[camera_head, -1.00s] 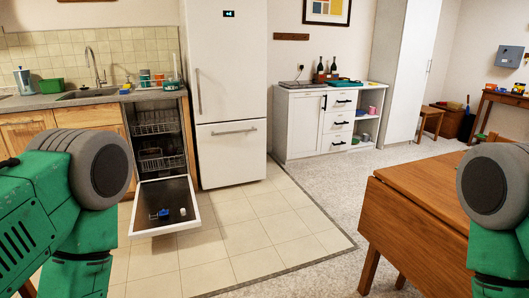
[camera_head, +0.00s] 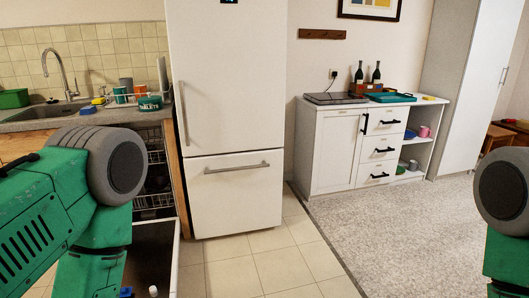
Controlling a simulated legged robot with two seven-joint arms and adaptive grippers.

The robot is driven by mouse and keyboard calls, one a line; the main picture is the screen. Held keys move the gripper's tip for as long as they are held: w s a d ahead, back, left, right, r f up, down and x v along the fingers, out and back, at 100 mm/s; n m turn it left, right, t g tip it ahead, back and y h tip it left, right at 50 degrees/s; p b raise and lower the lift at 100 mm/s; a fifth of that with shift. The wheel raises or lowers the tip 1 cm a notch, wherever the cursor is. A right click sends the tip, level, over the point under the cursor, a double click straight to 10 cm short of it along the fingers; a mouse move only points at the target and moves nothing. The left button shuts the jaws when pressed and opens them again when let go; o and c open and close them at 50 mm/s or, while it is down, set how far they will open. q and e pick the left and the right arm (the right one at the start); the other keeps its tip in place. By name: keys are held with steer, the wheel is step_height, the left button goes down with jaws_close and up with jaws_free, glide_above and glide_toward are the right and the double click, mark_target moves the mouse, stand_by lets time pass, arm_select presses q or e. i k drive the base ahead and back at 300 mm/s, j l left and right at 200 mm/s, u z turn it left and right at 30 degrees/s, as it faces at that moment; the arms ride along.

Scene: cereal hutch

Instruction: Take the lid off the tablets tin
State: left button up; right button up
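A round green tin (camera_head: 150,103) with partly readable white lettering stands at the right end of the kitchen counter, beside the fridge. It looks like the tablets tin, and its lid cannot be made out clearly at this size. Both of my arms show only as green and grey upper links at the left and right edges. Neither of my grippers is in view, and nothing is seen touching the tin.
The dishwasher door (camera_head: 145,262) hangs open below the counter (camera_head: 60,117), partly behind my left arm. Cups (camera_head: 121,95) and a yellow sponge (camera_head: 99,101) stand near the tin. The fridge (camera_head: 228,90) stands right of it. Tiled floor (camera_head: 262,268) is clear ahead.

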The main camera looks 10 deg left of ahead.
mark_target(150, 98)
steer(key=i+l+u, duration=0.1)
steer(key=i+u, duration=0.35)
steer(key=i+l+u, duration=0.25)
steer(key=i+u, duration=0.25)
steer(key=i+l+u, duration=0.25)
steer(key=l+u, duration=0.2)
steer(key=i+l+u, duration=0.25)
steer(key=l+u, duration=0.25)
steer(key=j, duration=0.1)
